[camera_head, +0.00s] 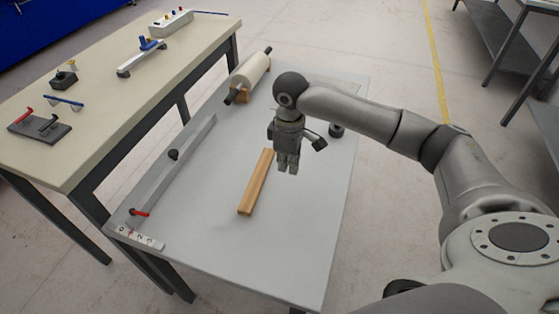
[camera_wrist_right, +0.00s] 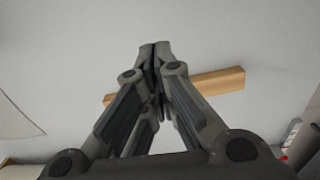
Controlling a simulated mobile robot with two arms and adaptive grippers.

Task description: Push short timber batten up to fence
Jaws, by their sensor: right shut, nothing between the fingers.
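A short timber batten (camera_head: 256,185) lies flat on the light grey table (camera_head: 290,240), apart from the fence. The long grey fence (camera_head: 180,165) runs along the table's left side, with a dark knob and a red lever on it. My right gripper (camera_head: 287,170) is shut and empty, just to the right of the batten's far half. In the right wrist view the batten (camera_wrist_right: 218,81) passes behind the shut fingers (camera_wrist_right: 155,48), which hide its middle. Whether the fingertips touch the batten cannot be told. My left gripper is not in view.
A cream roll (camera_head: 250,72) on a wooden stand is at the table's far end. A marked scale (camera_head: 140,238) lies at the near left corner. The surface between batten and fence is clear.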

